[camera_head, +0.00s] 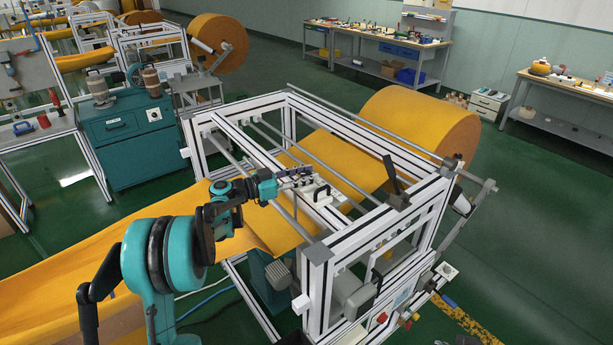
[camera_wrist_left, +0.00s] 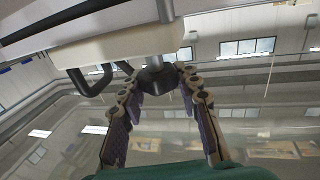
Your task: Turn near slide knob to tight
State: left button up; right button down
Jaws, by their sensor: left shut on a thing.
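My left gripper (camera_head: 290,177) reaches in over the frame from the left, level with a white slide block (camera_head: 320,192) on the cross rails. In the left wrist view the two jointed fingers (camera_wrist_left: 155,82) close from both sides around a dark knob (camera_wrist_left: 158,74). The knob sits on a metal shaft below a pale block (camera_wrist_left: 120,45). In the head view the knob is hidden or too small to make out, and its tightness mark cannot be read. My right gripper is not in view.
The white frame (camera_head: 330,262) has bars and rails around the slide. Orange felt (camera_head: 325,160) runs under the rails from a large roll (camera_head: 425,120). A black lever (camera_head: 392,175) stands at the right corner. A teal cabinet (camera_head: 125,150) is behind left.

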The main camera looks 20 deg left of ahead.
pick_arm(q)
jog(key=m+g+h, duration=0.1)
jog(key=g, duration=0.1)
jog(key=m+g+h, duration=0.1)
jog(key=m+g, duration=0.1)
jog(key=g, duration=0.1)
jog(key=shift+w+m+h, duration=0.1)
jog(key=shift+m+h, duration=0.2)
jog(key=shift+h, duration=0.1)
jog(key=shift+m+g+h+p, duration=0.7)
jog(key=shift+m+g, duration=1.1)
jog(key=shift+g, duration=0.9)
jog(key=o, duration=1.2)
jog(key=a, duration=0.7)
jog(key=shift+s+a, duration=0.2)
jog(key=shift+a, duration=0.05)
